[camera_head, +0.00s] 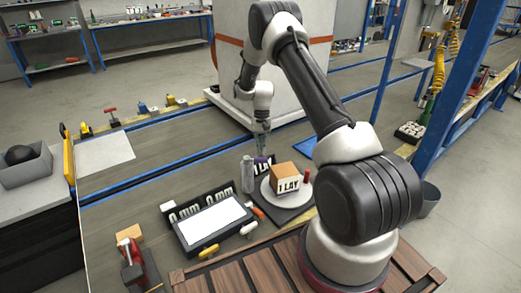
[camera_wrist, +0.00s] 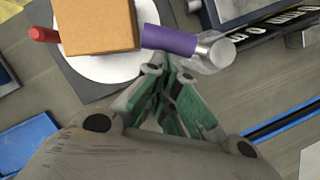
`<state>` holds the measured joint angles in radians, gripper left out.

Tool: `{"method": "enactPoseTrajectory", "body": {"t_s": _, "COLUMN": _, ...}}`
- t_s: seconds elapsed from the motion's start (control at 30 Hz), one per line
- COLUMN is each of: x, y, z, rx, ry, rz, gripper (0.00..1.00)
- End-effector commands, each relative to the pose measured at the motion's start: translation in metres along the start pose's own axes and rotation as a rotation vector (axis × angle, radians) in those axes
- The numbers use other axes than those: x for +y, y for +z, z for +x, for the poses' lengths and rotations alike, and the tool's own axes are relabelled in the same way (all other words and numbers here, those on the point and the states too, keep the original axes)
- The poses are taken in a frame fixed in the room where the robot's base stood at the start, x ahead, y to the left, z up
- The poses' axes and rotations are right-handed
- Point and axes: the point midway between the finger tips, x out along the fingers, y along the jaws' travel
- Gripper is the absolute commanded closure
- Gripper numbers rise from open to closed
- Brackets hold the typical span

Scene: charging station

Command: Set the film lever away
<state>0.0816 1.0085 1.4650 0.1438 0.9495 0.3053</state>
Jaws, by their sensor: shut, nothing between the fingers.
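My gripper (camera_head: 263,146) points down at the turntable's back left edge. In the wrist view its green fingers (camera_wrist: 168,76) are together and empty, just beside a purple cylinder (camera_wrist: 168,40). The cylinder has a silver end and partly shows in the head view (camera_head: 262,162). A pale grey cylinder (camera_head: 248,176) stands beside it; its round top (camera_wrist: 222,52) shows in the wrist view. A brown box (camera_head: 285,173) sits on a white round plate (camera_head: 272,197). A red post (camera_head: 307,176) stands to its right. I cannot tell which part is the film lever, or whether the fingers touch the purple cylinder.
A black tray with a white panel (camera_head: 209,224) lies left of the plate. Yellow-handled (camera_head: 209,251) and white-handled (camera_head: 250,228) tools lie near its front edge. A red tool (camera_head: 131,258) stands at front left. A blue rail (camera_head: 160,175) crosses behind; the bench left of it is partly bare.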

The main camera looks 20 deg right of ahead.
Motion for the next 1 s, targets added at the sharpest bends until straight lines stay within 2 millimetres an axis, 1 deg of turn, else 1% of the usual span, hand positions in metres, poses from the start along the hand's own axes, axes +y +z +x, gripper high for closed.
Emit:
{"method": "enactPoseTrajectory", "body": {"t_s": 0.17, "x": 0.005, "y": 0.006, "z": 0.001, "rx": 0.000, "ry": -0.030, "rz": 0.097, "gripper": 1.00}}
{"method": "enactPoseTrajectory", "body": {"t_s": 0.53, "x": 0.016, "y": 0.028, "z": 0.008, "rx": 0.000, "ry": -0.129, "rz": 0.423, "gripper": 1.00}}
{"method": "enactPoseTrajectory", "body": {"t_s": 0.8, "x": 0.018, "y": 0.044, "z": 0.013, "rx": 0.000, "ry": -0.199, "rz": 0.647, "gripper": 1.00}}
{"method": "enactPoseTrajectory", "body": {"t_s": 1.0, "x": 0.017, "y": 0.053, "z": 0.016, "rx": 0.000, "ry": -0.238, "rz": 0.773, "gripper": 1.00}}
